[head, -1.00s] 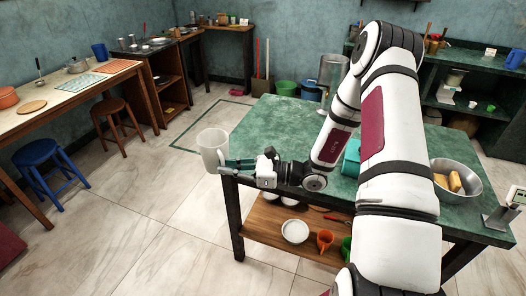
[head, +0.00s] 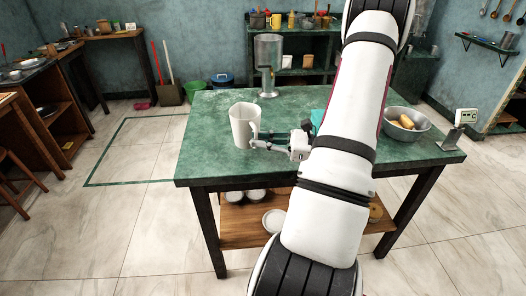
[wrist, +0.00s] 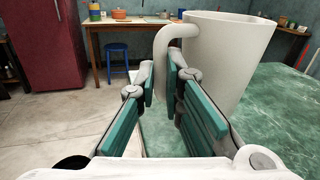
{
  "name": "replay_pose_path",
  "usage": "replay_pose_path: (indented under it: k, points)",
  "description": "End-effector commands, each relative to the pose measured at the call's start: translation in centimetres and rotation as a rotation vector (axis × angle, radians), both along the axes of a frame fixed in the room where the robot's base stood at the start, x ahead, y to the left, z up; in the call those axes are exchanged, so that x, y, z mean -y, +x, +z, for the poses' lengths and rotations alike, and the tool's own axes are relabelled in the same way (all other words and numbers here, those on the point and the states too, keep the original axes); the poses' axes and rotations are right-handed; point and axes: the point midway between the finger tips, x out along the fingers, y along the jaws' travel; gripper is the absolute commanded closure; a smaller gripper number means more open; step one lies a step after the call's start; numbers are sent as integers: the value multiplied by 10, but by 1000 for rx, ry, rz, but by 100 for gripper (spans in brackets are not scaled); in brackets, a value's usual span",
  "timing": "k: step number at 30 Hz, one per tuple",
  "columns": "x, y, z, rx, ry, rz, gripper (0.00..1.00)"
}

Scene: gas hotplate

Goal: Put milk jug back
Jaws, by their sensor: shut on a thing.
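The milk jug is a plain white, tapered jug (head: 243,124) with a handle. In the head view it appears upright over the left part of the green table top (head: 215,155). My gripper (head: 255,138) is at its right side. In the wrist view the jug (wrist: 228,55) fills the upper right, and my gripper's teal fingers (wrist: 163,82) are shut on its curved handle. I cannot tell whether the jug's base touches the table; the fingers hide part of its lower side.
A metal canister on a stand (head: 268,60) is at the table's back. The table's back-left area is clear. A lower shelf (head: 240,232) holds white dishes.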

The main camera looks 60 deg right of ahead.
Motion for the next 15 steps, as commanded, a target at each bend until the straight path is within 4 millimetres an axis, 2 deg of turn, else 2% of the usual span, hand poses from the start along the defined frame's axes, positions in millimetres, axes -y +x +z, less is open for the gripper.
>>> replay_pose_path:
  k: [1,3,6,9,12,15]
  points:
    - [19,-26,-4,-1,-3,-57,100]
    - [35,-61,-3,-3,1,-116,100]
    - [49,-105,-1,-7,8,-190,100]
    - [55,-139,1,-10,16,-245,100]
    - [57,-160,4,-10,21,-280,100]
    - [58,-168,5,-10,24,-295,100]
